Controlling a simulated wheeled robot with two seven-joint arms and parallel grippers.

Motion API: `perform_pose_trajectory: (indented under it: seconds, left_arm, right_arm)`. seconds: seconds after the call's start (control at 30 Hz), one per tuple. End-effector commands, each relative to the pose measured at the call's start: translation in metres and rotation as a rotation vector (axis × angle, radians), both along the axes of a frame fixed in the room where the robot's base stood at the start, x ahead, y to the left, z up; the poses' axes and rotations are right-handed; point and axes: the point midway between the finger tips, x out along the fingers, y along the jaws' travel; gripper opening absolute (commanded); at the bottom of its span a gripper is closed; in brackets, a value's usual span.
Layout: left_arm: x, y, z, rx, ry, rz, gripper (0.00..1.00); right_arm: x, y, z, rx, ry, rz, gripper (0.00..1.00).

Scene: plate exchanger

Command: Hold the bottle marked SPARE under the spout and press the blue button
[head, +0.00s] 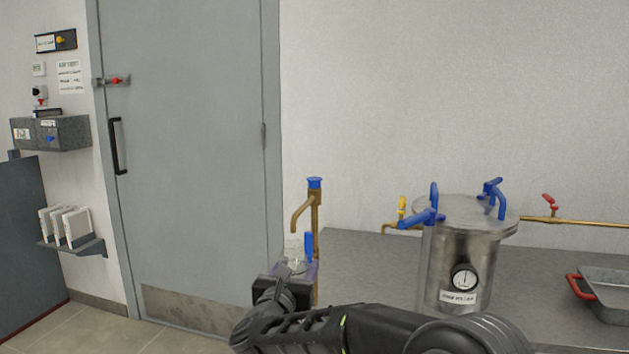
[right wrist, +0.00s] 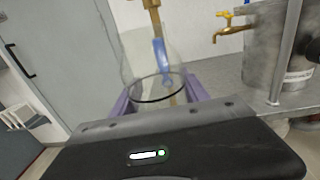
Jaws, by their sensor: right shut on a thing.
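My right gripper (head: 297,272) is shut on a clear bottle (head: 294,257), which looks empty; no SPARE mark is readable on it. In the right wrist view the bottle (right wrist: 150,68) stands between the purple fingers of the gripper (right wrist: 160,98). The brass spout (head: 298,214) curves down from a post, and its mouth is just above the bottle in the head view; I cannot tell if they line up in depth. The blue button (head: 315,183) caps the post. A blue lever (head: 309,246) is beside the bottle. My left gripper is not in view.
A steel vessel (head: 460,250) with blue clamps and a gauge stands on the grey counter (head: 367,262) to the right. A yellow-handled tap (head: 401,212) is at its left. A tray with red handles (head: 606,290) lies far right. A grey door (head: 190,150) is behind left.

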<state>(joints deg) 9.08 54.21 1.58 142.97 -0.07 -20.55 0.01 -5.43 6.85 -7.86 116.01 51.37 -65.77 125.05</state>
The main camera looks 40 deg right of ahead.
Motion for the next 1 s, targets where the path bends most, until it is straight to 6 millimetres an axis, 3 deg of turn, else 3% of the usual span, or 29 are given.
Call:
perform_pose_trajectory:
  seconds: [1.0]
  left_arm:
    - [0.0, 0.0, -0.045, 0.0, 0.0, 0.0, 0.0]
  right_arm:
    - [-0.05, 0.072, -0.001, -0.001, -0.002, 0.002, 0.13]
